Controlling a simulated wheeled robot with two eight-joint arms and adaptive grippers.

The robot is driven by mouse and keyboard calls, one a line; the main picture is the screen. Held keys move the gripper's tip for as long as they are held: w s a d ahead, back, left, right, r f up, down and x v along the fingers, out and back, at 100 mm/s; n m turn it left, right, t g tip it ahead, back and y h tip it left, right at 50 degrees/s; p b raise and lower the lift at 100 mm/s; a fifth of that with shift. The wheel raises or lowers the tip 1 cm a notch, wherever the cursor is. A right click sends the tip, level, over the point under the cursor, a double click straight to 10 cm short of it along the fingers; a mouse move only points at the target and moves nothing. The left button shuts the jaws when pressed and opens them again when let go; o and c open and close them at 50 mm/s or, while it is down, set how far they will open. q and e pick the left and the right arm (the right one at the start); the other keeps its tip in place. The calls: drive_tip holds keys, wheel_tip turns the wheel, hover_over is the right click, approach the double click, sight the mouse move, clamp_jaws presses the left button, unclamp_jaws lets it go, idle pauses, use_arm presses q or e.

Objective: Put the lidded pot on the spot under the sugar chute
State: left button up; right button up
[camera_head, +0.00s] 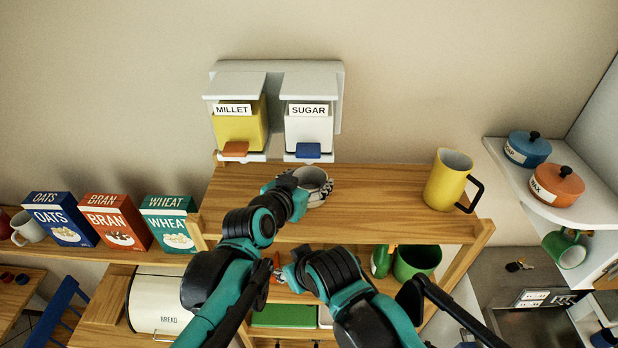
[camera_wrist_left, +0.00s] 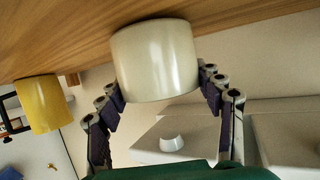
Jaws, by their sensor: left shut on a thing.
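My left gripper (camera_wrist_left: 165,100) is shut on a cream round pot (camera_wrist_left: 155,60), with its fingers on both sides. In the head view this pot (camera_head: 314,182) is on or just above the wooden shelf, below the white SUGAR dispenser (camera_head: 308,127) with its blue chute (camera_head: 308,150). Its top looks open there, and I see no lid on it. I cannot tell whether its base touches the wood. Two lidded pots, a blue one (camera_head: 527,149) and an orange one marked WAX (camera_head: 556,185), stand on the right shelf. My right gripper (camera_head: 286,274) is low, its fingers mostly hidden.
The yellow MILLET dispenser (camera_head: 240,127) hangs left of SUGAR. A yellow jug (camera_head: 447,180) stands at the right of the wooden shelf (camera_head: 385,205), with free wood between. It also shows in the wrist view (camera_wrist_left: 44,103). Cereal boxes (camera_head: 115,222) stand left.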

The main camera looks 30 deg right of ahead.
use_arm(q)
drive_tip(key=shift+a, duration=0.15)
drive_tip(key=shift+f, duration=0.2)
drive_tip(key=o, duration=1.4)
drive_tip(key=shift+r, duration=0.1)
drive_tip(key=shift+s+r, duration=0.1)
drive_tip(key=shift+r, duration=0.05)
drive_tip(key=shift+s+a+r, duration=0.1)
drive_tip(key=shift+s+a, duration=0.05)
drive_tip(key=shift+a, duration=0.1)
drive_tip(key=b+v, duration=0.1)
drive_tip(key=v, duration=1)
drive_tip(key=shift+s+a+r, duration=0.1)
